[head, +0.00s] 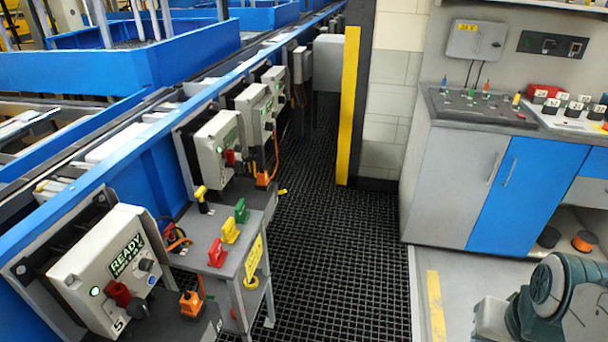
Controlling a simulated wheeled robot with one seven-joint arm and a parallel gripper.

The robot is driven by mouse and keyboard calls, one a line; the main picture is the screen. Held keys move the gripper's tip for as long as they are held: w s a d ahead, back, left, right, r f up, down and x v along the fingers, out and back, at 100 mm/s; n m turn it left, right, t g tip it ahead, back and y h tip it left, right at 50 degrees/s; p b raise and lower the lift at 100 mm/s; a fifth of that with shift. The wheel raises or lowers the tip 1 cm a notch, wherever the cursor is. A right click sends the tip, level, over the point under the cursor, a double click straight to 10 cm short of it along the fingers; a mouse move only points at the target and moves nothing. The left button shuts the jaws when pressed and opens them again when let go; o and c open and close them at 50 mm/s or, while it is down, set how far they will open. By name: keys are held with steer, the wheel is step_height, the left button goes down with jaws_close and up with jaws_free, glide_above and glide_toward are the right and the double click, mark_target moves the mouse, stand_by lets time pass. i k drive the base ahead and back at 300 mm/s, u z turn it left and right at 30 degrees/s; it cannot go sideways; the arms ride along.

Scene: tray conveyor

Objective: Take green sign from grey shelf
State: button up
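The green sign (241,212) is a small upright piece on the top of the grey shelf (203,226). It stands at the back of a short row, with a yellow sign (230,231) and a red sign (217,253) in front of it. The grey shelf is a narrow stand beside the blue conveyor, left of centre. Part of my arm shows at the lower right, far from the shelf. My gripper is not in view.
A control box reading READY (120,262) and more grey boxes line the conveyor (160,190). A yellow-handled item (201,196) stands on the shelf's left edge. A black grated floor (330,260) lies open between shelf and grey-blue cabinet (450,175). A yellow-edged pillar (347,105) stands behind.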

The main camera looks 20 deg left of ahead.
mark_target(241, 215)
steer(key=u, duration=0.15)
steer(key=i, duration=1.55)
steer(key=u, duration=1.3)
steer(key=i, duration=1.15)
steer(key=u, duration=0.85)
